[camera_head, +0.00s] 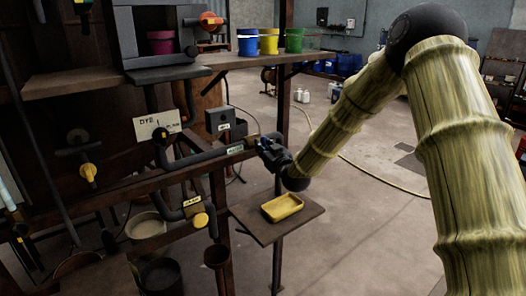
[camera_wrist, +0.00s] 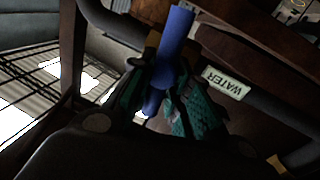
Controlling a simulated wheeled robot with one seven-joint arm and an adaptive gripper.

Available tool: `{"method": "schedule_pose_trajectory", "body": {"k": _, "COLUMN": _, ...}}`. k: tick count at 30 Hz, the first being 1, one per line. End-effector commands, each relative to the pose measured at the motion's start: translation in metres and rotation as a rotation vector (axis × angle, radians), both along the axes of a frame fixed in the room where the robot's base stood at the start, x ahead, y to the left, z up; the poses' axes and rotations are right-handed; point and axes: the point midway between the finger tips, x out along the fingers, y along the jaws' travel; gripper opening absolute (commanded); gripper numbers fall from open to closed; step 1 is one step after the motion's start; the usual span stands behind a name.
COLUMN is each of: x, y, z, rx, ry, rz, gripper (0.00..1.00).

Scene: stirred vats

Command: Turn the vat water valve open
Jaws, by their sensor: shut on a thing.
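A blue valve handle (camera_wrist: 176,35) shows in the wrist view, running up and down through the middle. A pale label reading WATER (camera_wrist: 226,82) sits on the dark pipe just to its right. My gripper (camera_wrist: 160,88) is shut on the blue handle, with its teal-padded fingers on either side of it. In the head view my gripper (camera_head: 272,149) is at the right end of a dark horizontal pipe (camera_head: 205,157). There the handle is hidden behind my gripper, so I cannot tell its angle from that view.
A yellow tray (camera_head: 283,207) sits on a small shelf (camera_head: 262,231) below my gripper. A DYE sign (camera_head: 157,125) and other valves stand left. Blue (camera_head: 248,42), yellow (camera_head: 269,41) and green (camera_head: 294,40) buckets line the upper shelf. Open floor lies right.

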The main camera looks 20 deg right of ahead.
Motion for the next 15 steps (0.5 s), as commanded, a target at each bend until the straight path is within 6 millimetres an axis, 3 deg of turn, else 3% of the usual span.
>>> {"method": "schedule_pose_trajectory", "body": {"k": 15, "x": -0.0007, "y": 0.0035, "z": -0.0067, "rx": -0.394, "ry": -0.148, "rz": -0.004, "gripper": 0.00}}
